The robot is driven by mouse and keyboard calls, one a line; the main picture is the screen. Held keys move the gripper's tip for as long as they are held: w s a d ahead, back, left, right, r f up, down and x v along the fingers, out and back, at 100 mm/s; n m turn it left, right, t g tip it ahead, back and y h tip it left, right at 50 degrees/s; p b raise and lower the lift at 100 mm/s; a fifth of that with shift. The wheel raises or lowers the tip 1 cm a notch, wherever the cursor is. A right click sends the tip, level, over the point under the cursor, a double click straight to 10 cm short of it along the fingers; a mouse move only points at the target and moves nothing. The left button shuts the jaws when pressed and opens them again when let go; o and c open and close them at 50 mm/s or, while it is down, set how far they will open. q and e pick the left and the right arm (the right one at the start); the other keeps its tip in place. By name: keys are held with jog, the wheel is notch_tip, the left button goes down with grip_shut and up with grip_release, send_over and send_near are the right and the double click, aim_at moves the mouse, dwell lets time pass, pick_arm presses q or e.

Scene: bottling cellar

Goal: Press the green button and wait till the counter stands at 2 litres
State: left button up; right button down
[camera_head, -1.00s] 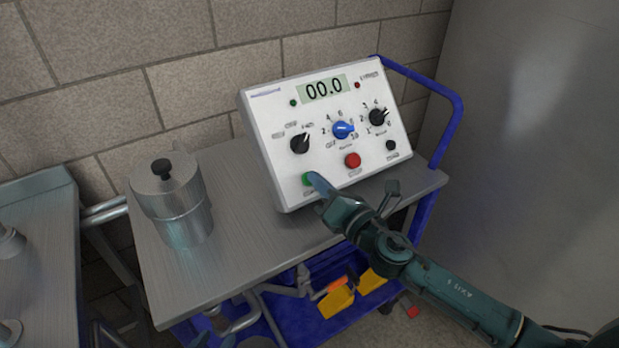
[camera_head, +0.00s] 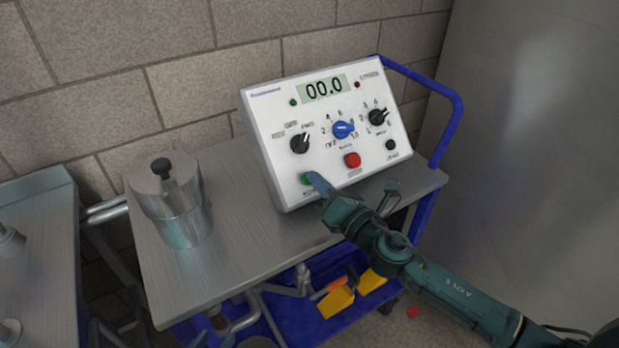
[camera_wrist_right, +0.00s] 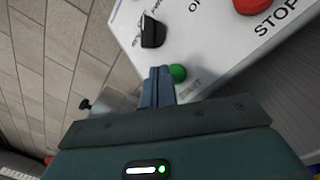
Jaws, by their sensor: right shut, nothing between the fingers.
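The white control box (camera_head: 318,190) stands on the steel top of the cart. Its counter (camera_head: 324,89) reads 00.0. The green button (camera_head: 308,179) is at the lower left of the panel, and it also shows in the right wrist view (camera_wrist_right: 178,73), by the START label. My right gripper (camera_head: 317,179) is shut and empty, its fingertips right at the green button. In the right wrist view the fingertips (camera_wrist_right: 158,72) are just beside the button; I cannot tell whether they touch it. My left gripper is not in view.
A red stop button (camera_head: 352,160), a blue knob (camera_head: 343,129) and black knobs (camera_head: 300,143) are on the same panel. A lidded steel pot (camera_head: 173,202) stands left on the cart top (camera_head: 240,240). A brick wall is behind and a grey surface (camera_head: 530,130) at the right.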

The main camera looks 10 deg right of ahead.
jog(key=shift+w+a+f, duration=0.1)
jog(key=shift+w+f, duration=0.15)
jog(key=shift+w+a+f+b, duration=0.15)
jog(key=shift+w+f+b, duration=0.2)
jog(key=shift+b, duration=0.1)
dwell(0.7)
dwell(0.4)
jog(key=shift+s+d+r+p, duration=0.25)
jog(key=shift+s+r+p, duration=0.4)
jog(key=s+r+p, duration=0.1)
jog(key=s+d+r+p, duration=0.1)
jog(key=s+r+p, duration=0.1)
jog(key=shift+s+d+r, duration=0.15)
jog(key=shift+s+d, duration=0.1)
dwell(0.9)
